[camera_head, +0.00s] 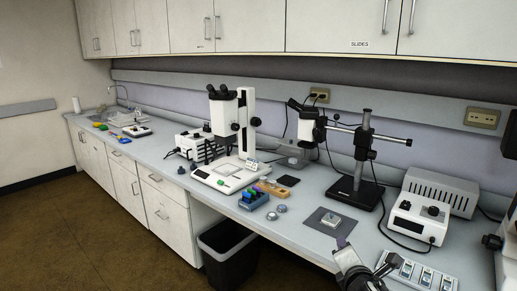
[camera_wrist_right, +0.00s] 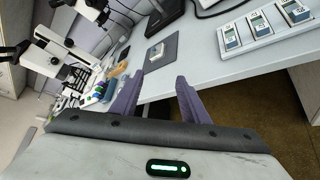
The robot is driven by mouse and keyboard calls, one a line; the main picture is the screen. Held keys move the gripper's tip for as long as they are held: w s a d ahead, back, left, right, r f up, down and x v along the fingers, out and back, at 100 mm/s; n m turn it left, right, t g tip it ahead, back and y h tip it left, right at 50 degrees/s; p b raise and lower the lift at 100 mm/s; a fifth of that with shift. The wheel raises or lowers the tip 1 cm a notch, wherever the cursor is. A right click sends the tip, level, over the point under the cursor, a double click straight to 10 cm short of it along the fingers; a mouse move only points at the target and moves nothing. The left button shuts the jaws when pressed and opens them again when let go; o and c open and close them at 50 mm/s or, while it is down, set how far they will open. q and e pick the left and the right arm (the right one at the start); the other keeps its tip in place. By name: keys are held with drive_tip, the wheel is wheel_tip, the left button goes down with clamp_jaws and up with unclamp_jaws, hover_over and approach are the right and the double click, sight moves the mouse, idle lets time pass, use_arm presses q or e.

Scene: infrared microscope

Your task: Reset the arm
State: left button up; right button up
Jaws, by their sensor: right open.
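My right gripper (camera_wrist_right: 157,97) is open and empty in the right wrist view, with its two purple-grey fingers apart and the bench edge and floor beyond them. In the head view the right gripper (camera_head: 343,246) and its wrist reach in at the bottom, at the bench's front edge. The small white block (camera_head: 331,219) on the grey mat (camera_head: 313,218) lies beyond the gripper, apart from it; the block also shows in the wrist view (camera_wrist_right: 156,53). My left gripper is in neither view.
A microscope (camera_head: 232,130) and a boom-stand microscope (camera_head: 363,150) stand on the bench. A blue rack (camera_head: 253,200) is near the front edge. A tray of white-and-blue items (camera_head: 408,272) lies right of my wrist. A lamp box (camera_head: 418,220) stands behind it. A bin (camera_head: 228,255) is below.

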drive_tip(key=s+a+f+m+g+y, duration=0.25)
drive_tip(key=s+f+m, duration=0.25)
drive_tip(key=s+f, duration=0.45)
drive_tip(key=s+a+f+m+g+y, duration=0.1)
drive_tip(key=s+a+f+m, duration=0.35)
drive_tip(key=s+f, duration=0.45)
drive_tip(key=s+f+m, duration=0.2)
drive_tip(key=s+m, duration=0.4)
drive_tip(key=s, duration=0.4)
drive_tip(key=s+f+m+g+y, duration=0.1)
drive_tip(key=s+m, duration=0.4)
drive_tip(key=s, duration=0.5)
drive_tip(key=shift+f+m, duration=0.35)
drive_tip(key=shift+f, duration=0.55)
drive_tip(key=shift+s+g+y, duration=0.1)
drive_tip(key=shift+g+y, duration=0.15)
